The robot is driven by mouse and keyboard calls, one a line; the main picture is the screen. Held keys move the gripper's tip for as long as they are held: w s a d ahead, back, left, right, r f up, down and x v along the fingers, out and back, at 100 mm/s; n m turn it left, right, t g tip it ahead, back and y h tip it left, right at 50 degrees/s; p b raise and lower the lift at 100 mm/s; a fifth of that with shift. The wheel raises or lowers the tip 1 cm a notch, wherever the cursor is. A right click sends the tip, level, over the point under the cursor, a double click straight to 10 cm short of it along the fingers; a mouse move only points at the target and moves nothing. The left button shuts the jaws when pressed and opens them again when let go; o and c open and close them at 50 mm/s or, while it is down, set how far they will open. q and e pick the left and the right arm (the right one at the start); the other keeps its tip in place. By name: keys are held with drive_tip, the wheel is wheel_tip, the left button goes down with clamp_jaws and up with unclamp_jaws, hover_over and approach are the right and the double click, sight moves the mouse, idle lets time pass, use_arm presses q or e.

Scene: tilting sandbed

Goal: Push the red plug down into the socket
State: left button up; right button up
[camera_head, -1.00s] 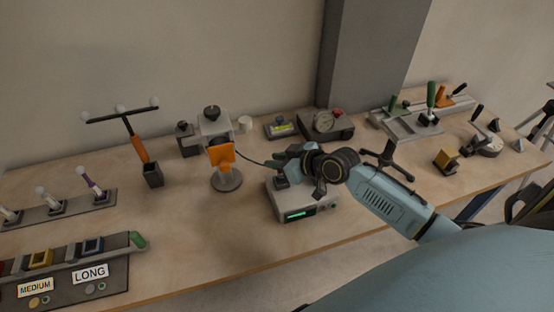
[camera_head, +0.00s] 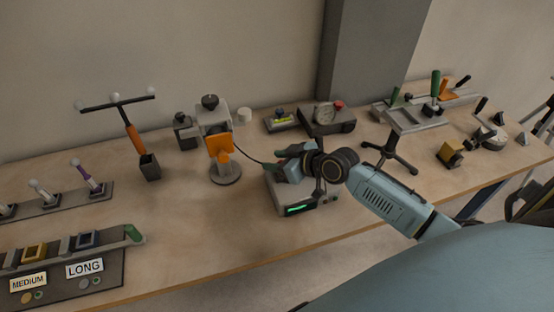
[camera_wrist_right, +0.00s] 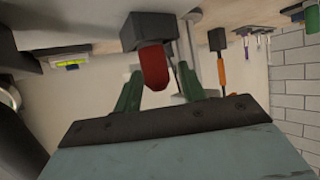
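The red plug (camera_wrist_right: 154,68) shows in the right wrist view, where the picture is upside down. It stands at a dark block (camera_wrist_right: 147,30) that looks like the socket. How deep it sits I cannot tell. My right gripper (camera_wrist_right: 160,72) has its green fingers on either side of the plug. A gap shows on the right side, so the fingers look open. In the head view my right gripper (camera_head: 281,163) is over the grey box with a green display (camera_head: 298,209); it hides the plug and socket there. My left gripper is not in view.
An orange-and-grey stand (camera_head: 220,145) is left of the box, with a cable between them. A gauge unit (camera_head: 325,118) stands behind. A black-legged stand (camera_head: 390,150) is close on the right.

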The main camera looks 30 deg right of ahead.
drive_tip(key=shift+o, duration=0.4)
drive_tip(key=p+v, duration=0.1)
drive_tip(key=v, duration=1.2)
drive_tip(key=shift+s+r, duration=0.1)
drive_tip(key=shift+s, duration=0.05)
